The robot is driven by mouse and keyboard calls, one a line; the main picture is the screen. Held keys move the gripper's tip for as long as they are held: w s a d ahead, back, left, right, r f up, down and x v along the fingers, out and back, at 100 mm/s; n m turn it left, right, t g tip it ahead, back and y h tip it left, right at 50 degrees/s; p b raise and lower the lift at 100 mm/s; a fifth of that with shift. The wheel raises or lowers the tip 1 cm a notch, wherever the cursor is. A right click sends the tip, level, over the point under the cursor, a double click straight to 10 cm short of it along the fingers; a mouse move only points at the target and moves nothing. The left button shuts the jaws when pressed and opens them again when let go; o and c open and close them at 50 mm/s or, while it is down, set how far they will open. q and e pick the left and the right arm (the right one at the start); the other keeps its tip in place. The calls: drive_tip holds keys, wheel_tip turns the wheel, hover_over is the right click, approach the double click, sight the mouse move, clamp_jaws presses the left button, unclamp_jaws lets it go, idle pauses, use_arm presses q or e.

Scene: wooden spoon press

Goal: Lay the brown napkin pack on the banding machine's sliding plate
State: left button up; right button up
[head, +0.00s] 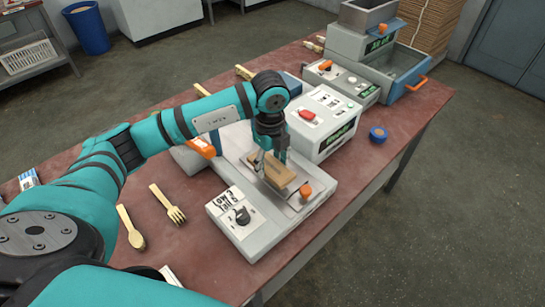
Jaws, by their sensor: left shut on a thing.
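My left gripper (271,160) points down over the front white machine and is shut on a brown napkin pack (284,180). The pack is tan-brown, flat and long, and lies at a slant in the picture. It is over the machine's pale plate (248,155), near an orange knob (305,191). I cannot tell whether the pack touches the plate. The white machine (240,240) has a black dial and a printed label on its front left. The gripper hides part of the pack and of the plate. My right gripper is not in view.
A wooden spoon (131,228) and a wooden fork (167,204) lie left of the machine on the red table (185,245). A white box with a red handle (328,122) stands behind the plate. A blue roll (378,134) lies to the right, with bare table around it.

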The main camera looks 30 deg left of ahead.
sight(272, 155)
use_arm(q)
drive_tip(key=w, duration=0.1)
drive_tip(key=w+a, duration=0.1)
drive_tip(key=w, duration=0.1)
drive_tip(key=shift+w+a+f, duration=0.1)
drive_tip(key=shift+w+f, duration=0.05)
wheel_tip(272, 155, down, 3)
drive_tip(key=shift+f+p, duration=0.15)
drive_tip(key=shift+p, duration=0.75)
drive_tip(key=shift+f, duration=0.3)
drive_tip(key=o, duration=0.9)
drive_tip(key=shift+c, duration=0.2)
drive_tip(key=shift+r, duration=0.1)
drive_tip(key=shift+r, duration=0.2)
wheel_tip(272, 155, up, 10)
drive_tip(key=b, duration=0.2)
drive_tip(key=shift+r+b, duration=0.25)
drive_tip(key=shift+b, duration=0.1)
drive_tip(key=shift+r, duration=0.65)
